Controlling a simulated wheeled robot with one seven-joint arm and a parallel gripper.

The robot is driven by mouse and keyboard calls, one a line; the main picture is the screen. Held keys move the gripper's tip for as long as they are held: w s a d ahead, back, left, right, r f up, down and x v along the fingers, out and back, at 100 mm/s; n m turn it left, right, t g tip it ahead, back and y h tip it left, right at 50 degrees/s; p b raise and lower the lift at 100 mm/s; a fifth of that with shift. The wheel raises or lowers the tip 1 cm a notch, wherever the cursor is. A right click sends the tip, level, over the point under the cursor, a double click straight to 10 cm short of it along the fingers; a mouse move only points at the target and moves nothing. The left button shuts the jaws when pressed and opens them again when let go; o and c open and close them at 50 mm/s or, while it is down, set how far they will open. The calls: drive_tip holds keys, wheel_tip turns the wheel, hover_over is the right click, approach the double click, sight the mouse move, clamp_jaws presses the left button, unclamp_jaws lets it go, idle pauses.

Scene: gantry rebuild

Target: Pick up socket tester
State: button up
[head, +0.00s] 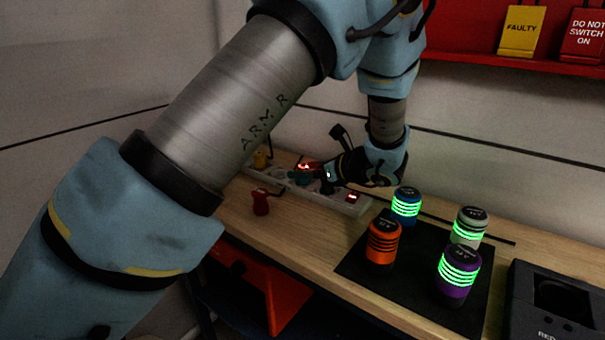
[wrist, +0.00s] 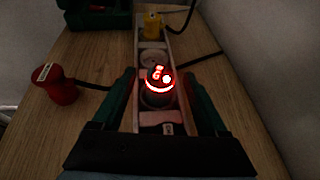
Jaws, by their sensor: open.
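The socket tester (wrist: 158,89) is a small dark round piece with a glowing red ring and red marks on top. It stands in a socket of the pale power strip (wrist: 155,118). In the head view its red glow (head: 306,167) shows at the strip (head: 343,206), partly hidden by my gripper (head: 306,177). In the wrist view my gripper (wrist: 160,78) is open, with one dark green finger on each side of the tester. Whether the fingers touch it cannot be told.
A red plug (wrist: 60,86) lies left of the strip, and a yellow plug (wrist: 152,27) sits at its far end. Several banded cylinders, one orange (head: 382,243), stand on a black mat (head: 352,262). A dark box (head: 530,325) is at right. The wall is close behind.

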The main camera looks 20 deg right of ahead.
clamp_jaws()
idle(0.6)
